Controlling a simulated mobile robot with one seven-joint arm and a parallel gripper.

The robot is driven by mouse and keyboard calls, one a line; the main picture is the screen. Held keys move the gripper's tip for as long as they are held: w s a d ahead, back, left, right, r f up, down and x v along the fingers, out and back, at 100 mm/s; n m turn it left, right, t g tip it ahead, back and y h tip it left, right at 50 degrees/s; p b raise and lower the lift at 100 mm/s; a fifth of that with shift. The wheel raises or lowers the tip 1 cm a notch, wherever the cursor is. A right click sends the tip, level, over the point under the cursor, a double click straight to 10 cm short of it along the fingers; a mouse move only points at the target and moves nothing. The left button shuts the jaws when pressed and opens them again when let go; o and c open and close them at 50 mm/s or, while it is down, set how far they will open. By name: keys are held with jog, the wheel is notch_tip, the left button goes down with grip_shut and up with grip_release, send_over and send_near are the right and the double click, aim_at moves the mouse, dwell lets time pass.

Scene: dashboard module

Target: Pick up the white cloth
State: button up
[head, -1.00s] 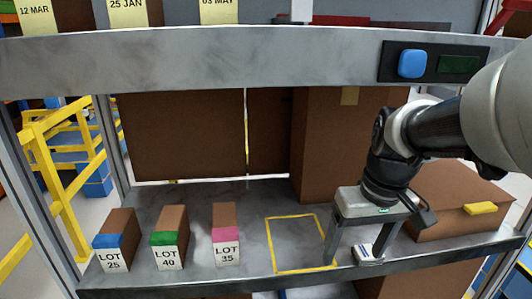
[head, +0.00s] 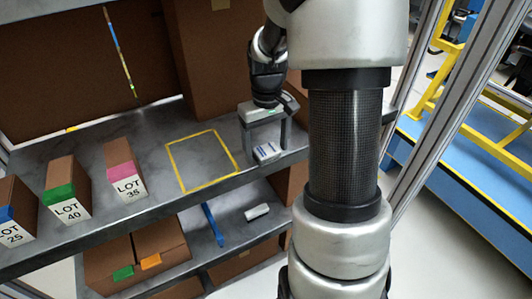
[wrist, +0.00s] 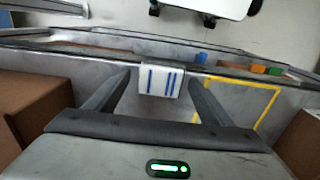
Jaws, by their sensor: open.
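The white cloth (head: 266,152) with blue stripes lies at the front edge of the upper shelf, right of the yellow taped square. In the wrist view the cloth (wrist: 160,82) hangs over the shelf edge, and its blue stripes face the camera. My gripper (head: 266,157) is open over the shelf by the cloth. In the wrist view my gripper (wrist: 159,78) has one finger on each side of the cloth, with gaps and nothing held. Whether the fingertips reach down to the cloth's level is hard to tell.
The yellow square (head: 203,163) is empty. Boxes labelled LOT 25, LOT 40 and LOT 35 (head: 125,172) stand to its left. The lower shelf holds a small white object (head: 257,212), a blue strip (head: 212,225) and brown boxes (head: 160,246). A brown box (wrist: 30,100) sits left in the wrist view.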

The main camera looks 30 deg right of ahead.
jog(key=shift+f, duration=0.4)
jog(key=c, duration=1.2)
jog(key=shift+r, duration=0.15)
